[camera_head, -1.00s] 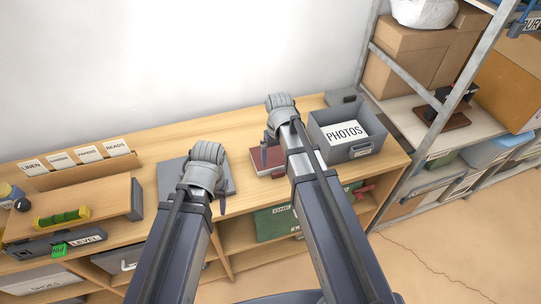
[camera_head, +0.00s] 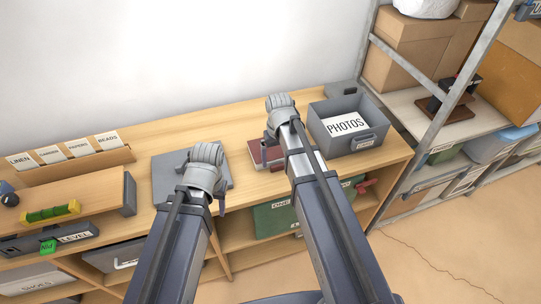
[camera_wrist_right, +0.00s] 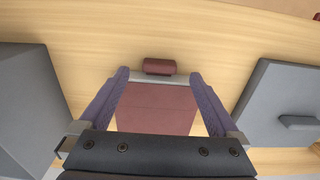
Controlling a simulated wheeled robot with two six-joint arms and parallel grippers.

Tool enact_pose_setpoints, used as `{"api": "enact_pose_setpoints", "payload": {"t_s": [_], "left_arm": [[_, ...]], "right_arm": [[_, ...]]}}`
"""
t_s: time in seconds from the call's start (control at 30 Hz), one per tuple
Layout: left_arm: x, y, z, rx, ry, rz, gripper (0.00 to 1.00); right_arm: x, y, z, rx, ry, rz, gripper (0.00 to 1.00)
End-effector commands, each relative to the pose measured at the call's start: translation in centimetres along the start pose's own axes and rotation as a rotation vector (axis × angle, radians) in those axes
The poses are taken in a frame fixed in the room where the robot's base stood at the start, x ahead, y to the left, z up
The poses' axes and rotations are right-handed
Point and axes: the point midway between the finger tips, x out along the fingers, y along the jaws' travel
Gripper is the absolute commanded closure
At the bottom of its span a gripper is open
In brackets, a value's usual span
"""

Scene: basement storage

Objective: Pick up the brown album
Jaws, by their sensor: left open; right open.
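The brown album (camera_head: 258,155) lies flat on the wooden bench top, partly hidden behind my right arm. In the right wrist view, it (camera_wrist_right: 157,108) is a reddish-brown slab with a pale band and a brown tab (camera_wrist_right: 159,67) at its far end. My right gripper (camera_wrist_right: 159,74) is open, with one purple finger along each side of the album. Whether the fingers touch it I cannot tell.
A grey PHOTOS bin (camera_head: 369,140) stands close to the right of the brown album. A card box (camera_head: 110,160), a wooden riser (camera_head: 95,195) and a spirit level (camera_head: 75,236) are at the left. Metal shelving (camera_head: 440,110) with boxes stands at the right. Bare wood lies behind the album.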

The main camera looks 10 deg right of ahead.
Motion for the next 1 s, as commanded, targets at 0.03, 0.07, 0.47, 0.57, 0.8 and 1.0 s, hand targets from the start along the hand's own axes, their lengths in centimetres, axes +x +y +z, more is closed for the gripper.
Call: {"api": "enact_pose_setpoints", "payload": {"t_s": [0.03, 0.07, 0.47, 0.57, 0.8, 1.0], "left_arm": [[1.3, 0.1, -0.1, 0.0, 0.0, 0.0, 0.5], [1.7, 0.2, -0.1, 0.0, 0.0, 0.0, 0.5], [3.0, 0.3, -0.2, 0.0, 0.0, 0.0, 0.5], [3.0, 0.3, -0.2, 0.0, 0.0, 0.0, 0.5], [3.0, 0.3, -0.2, 0.0, 0.0, 0.0, 0.5], [3.1, 0.3, -0.2, 0.0, 0.0, 0.0, 0.5]], "right_arm": [[1.4, 0.1, -0.1, 0.0, 0.0, 0.0, 0.03], [1.7, 0.1, -0.1, 0.0, 0.0, 0.0, 0.03], [3.1, 0.1, -0.1, 0.0, 0.0, 0.0, 0.03], [3.1, 0.1, -0.1, 0.0, 0.0, 0.0, 0.09], [3.1, 0.1, -0.1, 0.0, 0.0, 0.0, 0.36], [3.1, 0.1, -0.1, 0.0, 0.0, 0.0, 0.59]]}}
